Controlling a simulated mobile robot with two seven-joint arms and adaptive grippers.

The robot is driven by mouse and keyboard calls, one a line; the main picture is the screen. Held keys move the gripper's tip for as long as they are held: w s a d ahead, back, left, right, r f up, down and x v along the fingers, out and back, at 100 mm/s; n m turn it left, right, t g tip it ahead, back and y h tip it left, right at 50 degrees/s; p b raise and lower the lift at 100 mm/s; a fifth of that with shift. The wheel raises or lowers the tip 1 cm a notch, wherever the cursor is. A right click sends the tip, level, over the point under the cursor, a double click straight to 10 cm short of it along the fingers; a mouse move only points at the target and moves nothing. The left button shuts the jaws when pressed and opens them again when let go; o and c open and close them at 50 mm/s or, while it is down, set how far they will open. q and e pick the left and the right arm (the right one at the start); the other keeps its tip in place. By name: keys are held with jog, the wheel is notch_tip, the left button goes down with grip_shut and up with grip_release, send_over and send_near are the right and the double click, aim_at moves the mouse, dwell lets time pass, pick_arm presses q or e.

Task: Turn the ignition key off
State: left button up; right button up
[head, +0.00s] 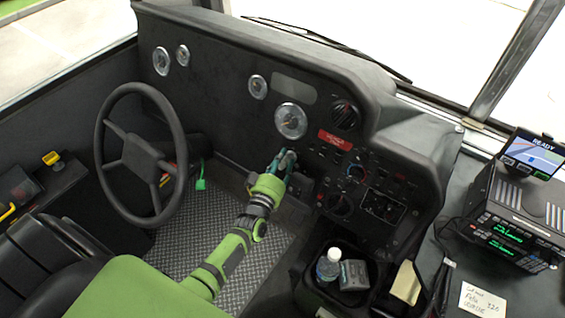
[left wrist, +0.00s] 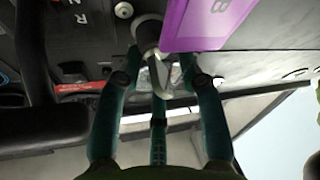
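The ignition key (left wrist: 158,76) shows in the left wrist view as a silver piece standing out of a round dark lock barrel (left wrist: 148,32) in the dashboard. My left gripper (head: 286,158) reaches the lower dashboard in the head view and hides the key there. In the left wrist view its teal fingers (left wrist: 160,58) stand apart, one on each side of the key, with a third finger below. Small gaps seem to show between fingertips and key; contact is not clear. My right gripper is in neither view.
A purple panel (left wrist: 208,20) lies right beside the lock barrel. The steering wheel (head: 140,155) is left of my arm. Knobs and switches fill the dashboard (head: 345,112) to the right. A bottle (head: 328,265) stands in the console below, and a radio (head: 515,215) sits far right.

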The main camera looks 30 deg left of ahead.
pick_arm(q)
jog(key=shift+s+f, duration=0.1)
jog(key=shift+f, duration=0.1)
jog(key=shift+s+d, duration=0.1)
jog(key=shift+s, duration=0.05)
jog(key=s+d, duration=0.1)
jog(key=s, duration=1)
jog(key=shift+s+r, duration=0.15)
jog(key=shift+s, duration=0.1)
jog(key=s+d+f+m+g+h, duration=0.25)
jog(key=s+f+g, duration=0.35)
jog(key=f, duration=0.7)
jog(key=s+d+f+m+g+h, duration=0.1)
jog(key=s+d+f+m+g, duration=0.2)
jog(key=s+f, duration=0.7)
jog(key=s+a+f+m+g, duration=0.1)
jog(key=s+f+m+g, duration=0.1)
jog(key=s+f+g, duration=0.2)
jog(key=s+a+f+m+g+y, duration=0.1)
jog(key=s+a+f+m+g, duration=0.1)
jog(key=s+f, duration=0.8)
jog(key=s+m+g, duration=0.1)
jog(key=s+g, duration=0.1)
jog(key=s, duration=0.3)
jog(key=shift+a, duration=0.15)
